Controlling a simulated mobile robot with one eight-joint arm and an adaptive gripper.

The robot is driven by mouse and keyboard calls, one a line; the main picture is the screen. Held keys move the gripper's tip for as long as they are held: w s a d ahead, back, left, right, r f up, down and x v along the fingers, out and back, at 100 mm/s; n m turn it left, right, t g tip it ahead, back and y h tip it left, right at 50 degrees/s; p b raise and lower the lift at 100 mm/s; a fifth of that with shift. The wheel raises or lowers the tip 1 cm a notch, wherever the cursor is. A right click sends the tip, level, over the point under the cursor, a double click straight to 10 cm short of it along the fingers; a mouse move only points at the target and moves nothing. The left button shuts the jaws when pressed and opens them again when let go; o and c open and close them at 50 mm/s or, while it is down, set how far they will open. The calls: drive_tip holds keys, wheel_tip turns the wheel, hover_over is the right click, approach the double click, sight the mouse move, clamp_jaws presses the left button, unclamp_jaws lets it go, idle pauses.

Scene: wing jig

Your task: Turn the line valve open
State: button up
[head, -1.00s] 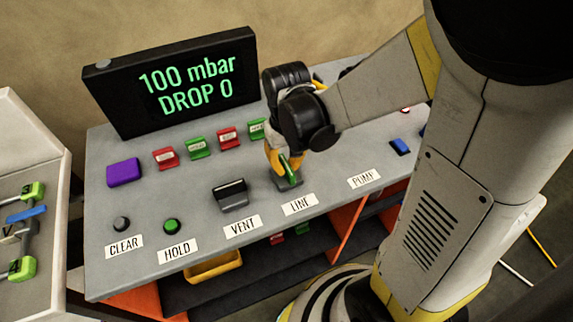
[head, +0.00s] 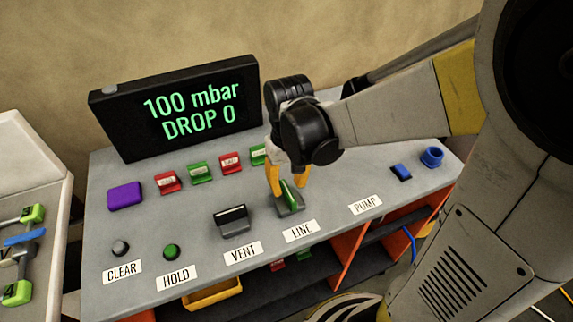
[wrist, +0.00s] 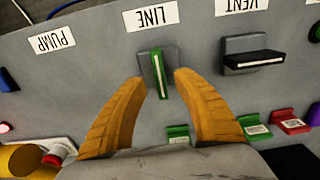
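The line valve (head: 291,199) is a grey block with a green, pale-striped handle, behind the LINE label (head: 301,231). In the wrist view its handle (wrist: 160,75) points along the view's up-down direction, toward the label, at right angles to the black vent handle (wrist: 254,60). My gripper (head: 287,188) is just above and behind the valve. Its two orange fingers are spread, with the tips (wrist: 161,82) to either side of the handle's near end. Gaps show between the fingers and the handle, and nothing is held.
The display (head: 180,108) reads "100 mbar DROP 0". The vent valve (head: 233,220) stands left of the line valve, the blue pump switch (head: 401,172) to the right. Red and green tagged pieces (wrist: 255,130) lie close to my fingers. The panel's front strip is clear.

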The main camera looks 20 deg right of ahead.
sight(288, 191)
wheel_tip(288, 191, up, 9)
idle(0.5)
drive_tip(key=shift+s+r+t, duration=0.35)
drive_tip(key=shift+s+t, duration=0.55)
drive_tip(key=shift+t, duration=0.3)
drive_tip(key=shift+s+r+t, duration=0.4)
drive_tip(key=shift+s+t, duration=0.5)
drive_tip(key=shift+t, duration=0.3)
drive_tip(key=shift+s+r+t, duration=0.35)
drive_tip(key=shift+s+t, duration=0.55)
drive_tip(key=shift+t, duration=0.3)
